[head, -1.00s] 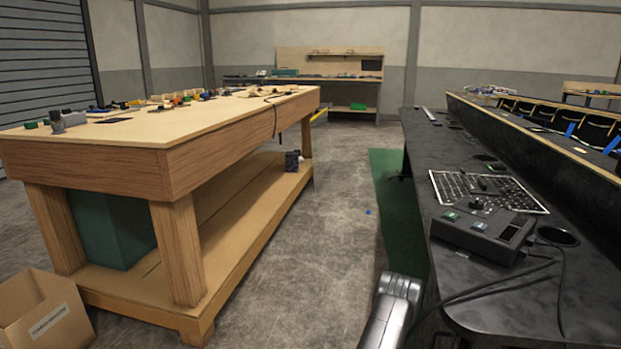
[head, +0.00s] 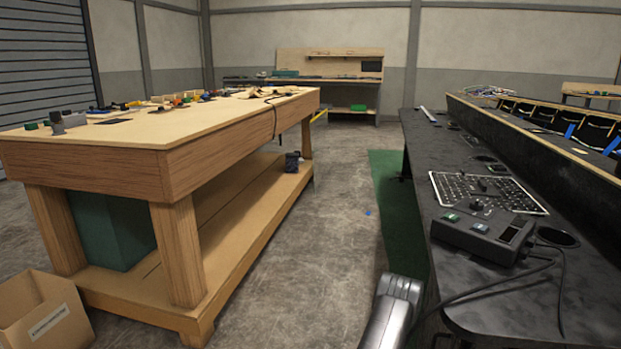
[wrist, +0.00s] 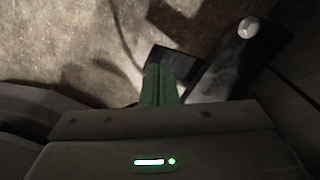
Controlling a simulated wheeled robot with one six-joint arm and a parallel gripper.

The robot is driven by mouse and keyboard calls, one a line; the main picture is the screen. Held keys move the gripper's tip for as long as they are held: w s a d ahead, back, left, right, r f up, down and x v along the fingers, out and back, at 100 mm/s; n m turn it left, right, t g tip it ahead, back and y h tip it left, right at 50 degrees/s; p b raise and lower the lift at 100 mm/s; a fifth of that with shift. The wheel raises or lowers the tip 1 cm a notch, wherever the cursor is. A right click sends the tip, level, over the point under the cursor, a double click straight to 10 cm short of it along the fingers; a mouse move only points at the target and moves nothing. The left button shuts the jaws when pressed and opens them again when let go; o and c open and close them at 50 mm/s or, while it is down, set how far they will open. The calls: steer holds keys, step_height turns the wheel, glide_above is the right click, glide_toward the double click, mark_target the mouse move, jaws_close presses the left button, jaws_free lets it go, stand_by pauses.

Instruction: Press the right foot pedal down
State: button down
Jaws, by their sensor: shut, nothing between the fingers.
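No foot pedal shows in the head view; the floor under the black console desk (head: 465,262) is hidden by the desk and my arm. In the wrist view, my gripper (wrist: 161,72) shows as shut green fingers pointing down toward the floor. Its tips overlap a dark, flat, pedal-like plate (wrist: 182,61); I cannot tell whether they touch it. Right of it is a longer dark piece (wrist: 222,70) with a pale round knob on its upper end. I cannot tell for sure which of these is the right pedal, or whether either is pressed down.
A control box (head: 482,232) with a cable sits on the desk. A wooden workbench (head: 190,135) stands to the left, with a cardboard box (head: 42,318) by its near corner.

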steer(key=shift+f, duration=0.2)
steer(key=shift+f+b, duration=2)
steer(key=shift+r, duration=0.1)
steer(key=shift+r+p, duration=2.65)
steer(key=shift+r, duration=1.85)
steer(key=shift+f, duration=0.1)
steer(key=shift+f+b, duration=2.55)
steer(key=shift+f, duration=1.8)
